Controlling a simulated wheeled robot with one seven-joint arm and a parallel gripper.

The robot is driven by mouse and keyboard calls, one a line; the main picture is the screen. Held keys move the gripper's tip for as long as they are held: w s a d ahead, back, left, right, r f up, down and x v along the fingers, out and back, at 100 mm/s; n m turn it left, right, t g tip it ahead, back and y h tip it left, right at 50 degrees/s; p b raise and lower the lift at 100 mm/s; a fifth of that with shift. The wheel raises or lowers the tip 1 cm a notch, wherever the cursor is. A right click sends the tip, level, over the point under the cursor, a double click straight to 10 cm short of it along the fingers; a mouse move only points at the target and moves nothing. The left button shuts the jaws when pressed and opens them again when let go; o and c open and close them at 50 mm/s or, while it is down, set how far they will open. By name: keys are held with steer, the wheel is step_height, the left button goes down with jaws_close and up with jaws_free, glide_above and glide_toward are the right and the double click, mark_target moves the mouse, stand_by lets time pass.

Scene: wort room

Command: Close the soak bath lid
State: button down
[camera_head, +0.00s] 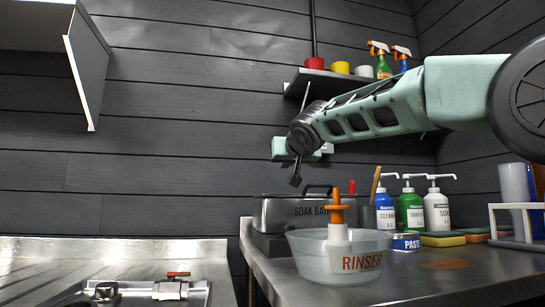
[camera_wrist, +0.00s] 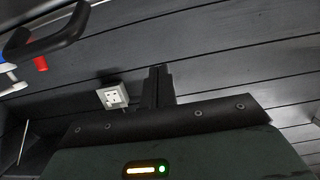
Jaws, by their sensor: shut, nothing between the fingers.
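The metal soak bath (camera_head: 275,214), with its name on the front, stands at the back left of the counter. A black handle (camera_head: 318,187) shows at its top; it also shows in the wrist view (camera_wrist: 45,40) at the upper left. I cannot tell from these frames whether the lid is fully down or partly raised. My gripper (camera_head: 296,179) points down just above the bath's left part, left of the handle and apart from it. Its fingers are together and empty; in the wrist view they show at the middle (camera_wrist: 158,86).
A clear bowl (camera_head: 305,262) with an orange-topped rinser bottle (camera_head: 338,235) stands in front of the bath. Several pump bottles, a paste tin (camera_head: 406,241) and sponges (camera_head: 442,239) stand to the right. A shelf (camera_head: 345,82) with cups hangs above. A sink (camera_head: 150,292) is at lower left.

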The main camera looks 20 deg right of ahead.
steer(key=f+b, duration=0.1)
steer(key=b, duration=0.1)
steer(key=s+f+b, duration=0.1)
steer(key=f+b, duration=0.1)
steer(key=b, duration=0.1)
steer(key=s+f+b, duration=0.1)
steer(key=f+b, duration=0.1)
steer(key=b, duration=0.1)
steer(key=shift+a+f, duration=0.2)
steer(key=shift+f, duration=0.05)
stand_by(0.4)
step_height(320, 180, up, 4)
steer(key=p, duration=0.4)
steer(key=s+a+f+b, duration=0.1)
steer(key=s+f+b, duration=0.1)
steer(key=s, duration=0.7)
steer(key=shift+a+f, duration=0.4)
steer(key=shift+f, duration=0.3)
steer(key=shift+s, duration=0.1)
